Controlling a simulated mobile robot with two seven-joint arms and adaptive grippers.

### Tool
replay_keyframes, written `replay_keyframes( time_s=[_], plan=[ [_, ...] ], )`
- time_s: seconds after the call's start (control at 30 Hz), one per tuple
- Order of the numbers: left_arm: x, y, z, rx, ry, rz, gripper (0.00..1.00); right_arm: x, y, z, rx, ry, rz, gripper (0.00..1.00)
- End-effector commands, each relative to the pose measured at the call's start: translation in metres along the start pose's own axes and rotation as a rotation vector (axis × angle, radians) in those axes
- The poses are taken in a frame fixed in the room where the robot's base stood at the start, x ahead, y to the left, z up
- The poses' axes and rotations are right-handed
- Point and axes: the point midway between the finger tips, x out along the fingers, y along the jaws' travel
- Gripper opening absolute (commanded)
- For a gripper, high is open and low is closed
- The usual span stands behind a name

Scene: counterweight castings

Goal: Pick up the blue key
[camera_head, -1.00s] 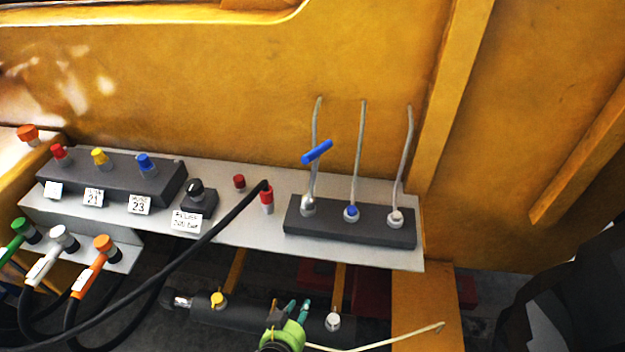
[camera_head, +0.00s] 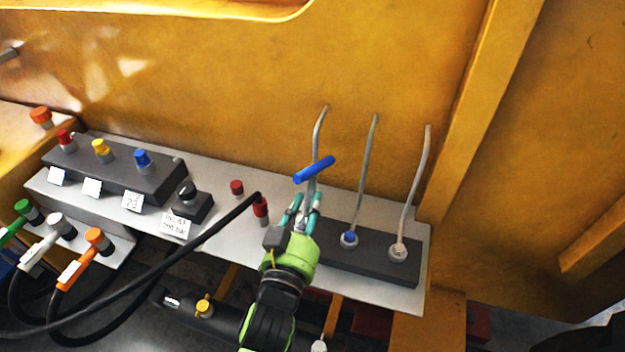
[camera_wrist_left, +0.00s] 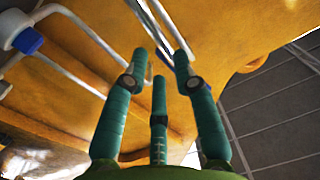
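The blue key (camera_head: 314,169) is a short blue bar set crosswise on a grey metal stem, above the left end of the dark lever block (camera_head: 370,262). My left gripper (camera_head: 306,203) is just below the key, its teal fingers pointing up at it beside the stem. In the left wrist view, the fingers of the left gripper (camera_wrist_left: 158,75) are spread, with grey rods and a small blue piece beyond their tips. The gripper looks open and empty; I cannot tell whether it touches the stem. My right gripper is not in view.
Two bent grey levers (camera_head: 366,175) rise from the block to the right. A black cable (camera_head: 190,252) runs past on the left to a red connector (camera_head: 260,207). The yellow wall (camera_head: 230,90) stands close behind. A knob box (camera_head: 110,170) sits farther left.

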Motion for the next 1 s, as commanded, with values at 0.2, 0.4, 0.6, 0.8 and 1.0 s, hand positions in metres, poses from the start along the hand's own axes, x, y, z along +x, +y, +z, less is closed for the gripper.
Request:
replay_keyframes(
  time_s=[0.2,0.4,0.6,0.8,1.0],
  plan=[
    [0.034,-0.002,-0.006,0.0,0.001,-0.001,0.28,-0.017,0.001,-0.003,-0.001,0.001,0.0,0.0],
    [0.048,-0.002,-0.004,0.0,0.0,0.0,0.28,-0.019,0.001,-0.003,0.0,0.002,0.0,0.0],
    [0.048,-0.002,-0.003,-0.001,-0.001,0.0,0.28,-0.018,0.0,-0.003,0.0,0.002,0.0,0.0],
    [0.048,-0.002,-0.004,-0.001,0.003,0.0,0.0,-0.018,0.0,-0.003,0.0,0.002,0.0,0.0],
    [0.048,-0.002,-0.004,-0.001,0.003,0.0,0.0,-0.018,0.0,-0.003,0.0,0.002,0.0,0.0]
  ],
)
